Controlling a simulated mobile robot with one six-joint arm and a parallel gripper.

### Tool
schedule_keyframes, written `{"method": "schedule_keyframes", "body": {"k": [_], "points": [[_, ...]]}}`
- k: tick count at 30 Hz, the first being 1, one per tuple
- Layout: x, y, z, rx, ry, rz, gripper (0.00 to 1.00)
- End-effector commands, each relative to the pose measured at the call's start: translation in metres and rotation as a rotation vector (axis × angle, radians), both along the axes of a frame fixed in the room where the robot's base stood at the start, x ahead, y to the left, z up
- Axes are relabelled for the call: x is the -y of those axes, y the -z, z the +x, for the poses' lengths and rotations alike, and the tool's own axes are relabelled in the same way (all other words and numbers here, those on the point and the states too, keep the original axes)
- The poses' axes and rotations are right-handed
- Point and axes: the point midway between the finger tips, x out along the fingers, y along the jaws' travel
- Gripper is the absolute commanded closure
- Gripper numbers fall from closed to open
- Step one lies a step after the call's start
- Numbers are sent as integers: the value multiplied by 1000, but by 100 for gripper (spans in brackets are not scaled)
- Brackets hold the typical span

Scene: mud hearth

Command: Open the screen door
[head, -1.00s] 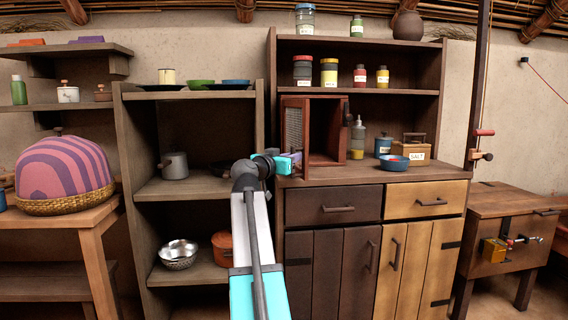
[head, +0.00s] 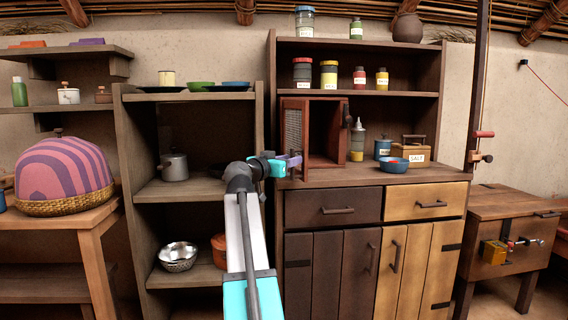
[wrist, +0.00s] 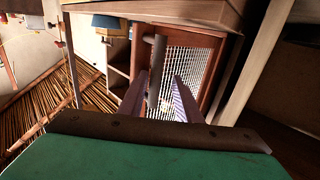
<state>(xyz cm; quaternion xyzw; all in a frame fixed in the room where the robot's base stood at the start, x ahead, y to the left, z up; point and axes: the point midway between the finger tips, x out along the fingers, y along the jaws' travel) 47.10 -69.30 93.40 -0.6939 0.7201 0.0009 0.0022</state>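A small reddish-brown cabinet (head: 328,162) stands on the left of the counter. A panel of pale mesh (head: 292,130), the screen, shows on its left part in the head view. The same mesh (wrist: 196,62) in a red-brown frame fills the middle of the wrist view. A grey-brown handle bar (wrist: 156,70) stands in front of it. My gripper (head: 292,162) is at the cabinet's lower left. In the wrist view my gripper's two fingers (wrist: 160,98) are apart, with the bar between them. Contact with the bar, and how far the door stands open, I cannot tell.
Right of the cabinet on the counter are a yellow bottle (head: 357,142), a blue canister (head: 383,147), a salt box (head: 415,153) and a blue bowl (head: 393,165). A dark open shelf (head: 190,188) with pots stands close on the left. Jars line the shelf above.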

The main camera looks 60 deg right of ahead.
Motion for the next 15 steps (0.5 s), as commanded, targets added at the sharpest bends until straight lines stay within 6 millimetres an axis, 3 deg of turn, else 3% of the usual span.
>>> {"method": "schedule_keyframes", "body": {"k": [8,15], "points": [[-2,-2,-2,-1,2,-3,69],[-18,-3,-2,-1,2,-4,69]]}}
